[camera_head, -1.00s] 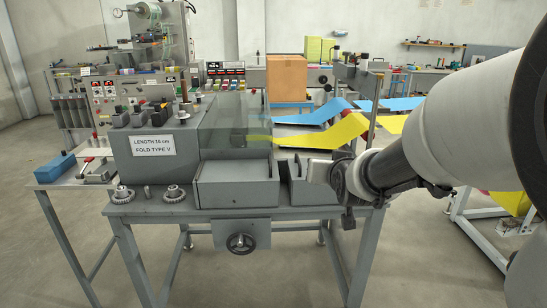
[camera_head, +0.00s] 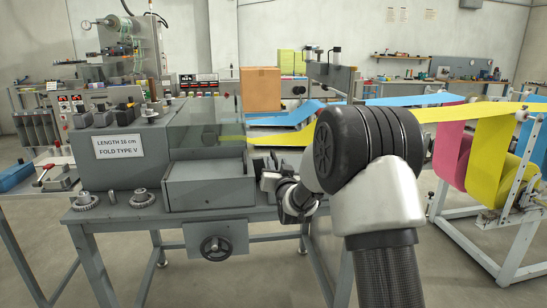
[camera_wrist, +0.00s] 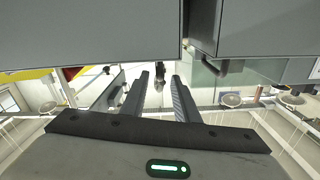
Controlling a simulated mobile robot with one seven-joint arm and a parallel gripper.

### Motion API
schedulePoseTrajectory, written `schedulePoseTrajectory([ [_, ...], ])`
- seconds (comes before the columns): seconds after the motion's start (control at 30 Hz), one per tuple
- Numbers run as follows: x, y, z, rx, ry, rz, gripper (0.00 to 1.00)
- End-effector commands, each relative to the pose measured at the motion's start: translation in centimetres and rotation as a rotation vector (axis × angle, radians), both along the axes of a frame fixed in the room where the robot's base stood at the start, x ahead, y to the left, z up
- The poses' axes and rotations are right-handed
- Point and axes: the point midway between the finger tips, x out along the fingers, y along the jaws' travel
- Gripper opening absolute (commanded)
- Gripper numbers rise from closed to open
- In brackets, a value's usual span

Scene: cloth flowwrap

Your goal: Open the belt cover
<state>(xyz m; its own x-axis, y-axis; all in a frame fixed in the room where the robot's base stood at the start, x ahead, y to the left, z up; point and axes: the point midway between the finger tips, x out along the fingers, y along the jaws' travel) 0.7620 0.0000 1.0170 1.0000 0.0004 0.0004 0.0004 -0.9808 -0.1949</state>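The grey folding machine (camera_head: 110,165) stands on a grey table, with a sign reading length 16 cm, fold type V. A see-through greenish hood (camera_head: 205,118) is over its right part, and a grey box-shaped cover (camera_head: 210,187) sits below it at the front. I cannot tell for certain which of these is the belt cover; both look closed. My gripper (camera_head: 268,178) is just right of the grey box, partly hidden by my arm. In the wrist view my gripper (camera_wrist: 161,76) is open and empty, its fingers pointing at grey panels (camera_wrist: 90,35) close ahead.
A handwheel (camera_head: 215,247) hangs under the table's front edge. Two toothed knobs, one here (camera_head: 142,198), stand at its front left. Blue and yellow cloth strips (camera_head: 285,138) run in from the right. A roll stand (camera_head: 500,215) is at the right. Floor between is clear.

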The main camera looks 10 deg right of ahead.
Motion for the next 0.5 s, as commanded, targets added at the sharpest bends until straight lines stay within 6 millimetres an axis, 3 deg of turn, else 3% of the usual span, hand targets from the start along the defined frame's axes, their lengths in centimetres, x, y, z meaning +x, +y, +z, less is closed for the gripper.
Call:
schedulePoseTrajectory([
  [0.2,4.6,0.0,-0.2,0.000,0.000,0.000,0.28],
  [0.5,7.6,0.0,0.0,0.000,0.000,0.000,0.28],
])
